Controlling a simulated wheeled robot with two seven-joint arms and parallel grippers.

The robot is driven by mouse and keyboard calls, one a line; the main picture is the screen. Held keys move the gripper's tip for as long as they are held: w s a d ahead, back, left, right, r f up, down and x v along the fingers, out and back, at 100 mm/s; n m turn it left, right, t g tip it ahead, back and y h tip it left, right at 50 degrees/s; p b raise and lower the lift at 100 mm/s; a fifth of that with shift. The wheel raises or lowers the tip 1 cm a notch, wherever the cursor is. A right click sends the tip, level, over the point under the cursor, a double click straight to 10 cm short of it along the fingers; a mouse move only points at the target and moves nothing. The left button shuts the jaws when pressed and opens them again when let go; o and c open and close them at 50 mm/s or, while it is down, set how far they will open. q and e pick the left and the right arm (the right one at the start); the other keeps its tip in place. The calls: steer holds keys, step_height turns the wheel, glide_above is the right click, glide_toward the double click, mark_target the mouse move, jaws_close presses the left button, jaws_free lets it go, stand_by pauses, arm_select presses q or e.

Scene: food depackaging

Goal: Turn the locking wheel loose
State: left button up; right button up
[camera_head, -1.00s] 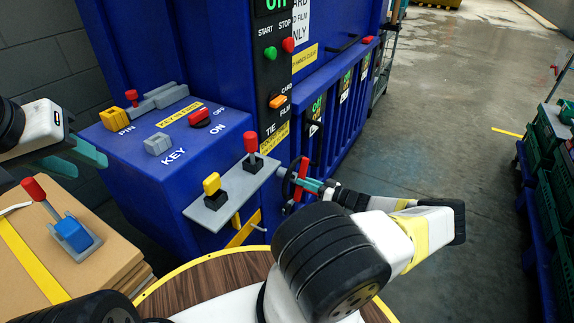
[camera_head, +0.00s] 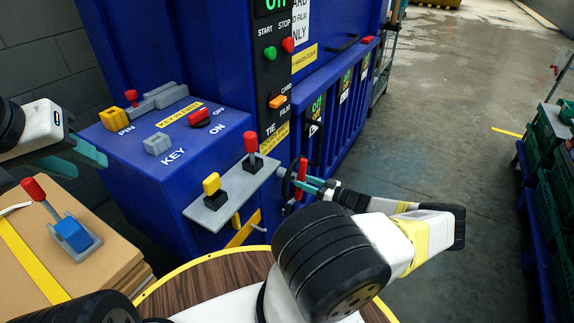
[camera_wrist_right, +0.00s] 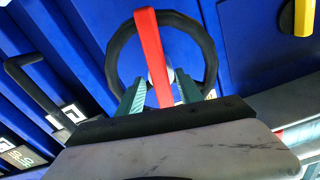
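The locking wheel is a black ring with a red bar across it, on the blue machine's front. In the head view its red bar (camera_head: 302,174) stands near upright, partly hidden by my right gripper (camera_head: 313,186). In the right wrist view the black wheel (camera_wrist_right: 205,48) faces me with its red bar (camera_wrist_right: 153,55) tilted slightly. My right gripper (camera_wrist_right: 160,92) has its teal fingers on either side of the bar, with gaps, so it is open around the bar. My left gripper (camera_head: 90,164) is open and empty at the far left, above cardboard.
A grey plate (camera_head: 218,207) with a yellow switch (camera_head: 211,184) and a red-knobbed lever (camera_head: 251,143) stands just left of the wheel. A black handle (camera_wrist_right: 38,90) is left of the wheel in the wrist view. Stacked cardboard (camera_head: 105,268) lies lower left.

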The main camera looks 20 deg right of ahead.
steer(key=v, duration=0.7)
steer(key=shift+s+d, duration=0.2)
steer(key=shift+s, duration=0.1)
stand_by(0.5)
